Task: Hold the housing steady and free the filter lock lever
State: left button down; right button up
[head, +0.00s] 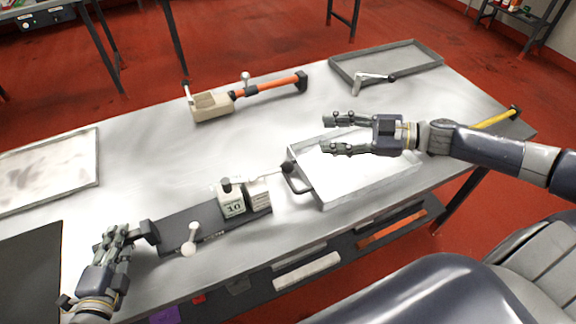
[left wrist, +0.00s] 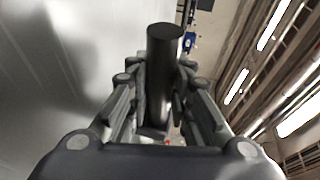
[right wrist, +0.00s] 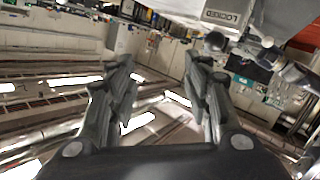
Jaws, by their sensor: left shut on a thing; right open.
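A long dark grey housing (head: 178,231) lies on the table at front left. A pale block marked 10 (head: 233,205) and a stack of pale plates stand at its right end. A lever with a black knob (head: 287,168) reaches right from them; I take it for the lock lever, but cannot be sure. My left gripper (head: 128,234) is shut on the black handle at the housing's left end, seen as a dark cylinder (left wrist: 163,75) in the left wrist view. My right gripper (head: 335,135) is open and empty above the silver tray.
The silver tray (head: 325,200) with a dark front-left handle lies right of the housing. A beige tool with an orange handle (head: 270,87) lies behind. Grey trays lie at far left (head: 97,165) and back right (head: 432,60). The table middle is clear.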

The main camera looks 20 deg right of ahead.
aim_at(288, 167)
jog(key=s+a+f+n+g, duration=0.1)
jog(key=s+a+g, duration=0.1)
jog(key=s+g, duration=0.25)
jog(key=x, duration=1.1)
jog(key=shift+a+f, duration=0.2)
jog(key=shift+a, duration=0.05)
grip_shut()
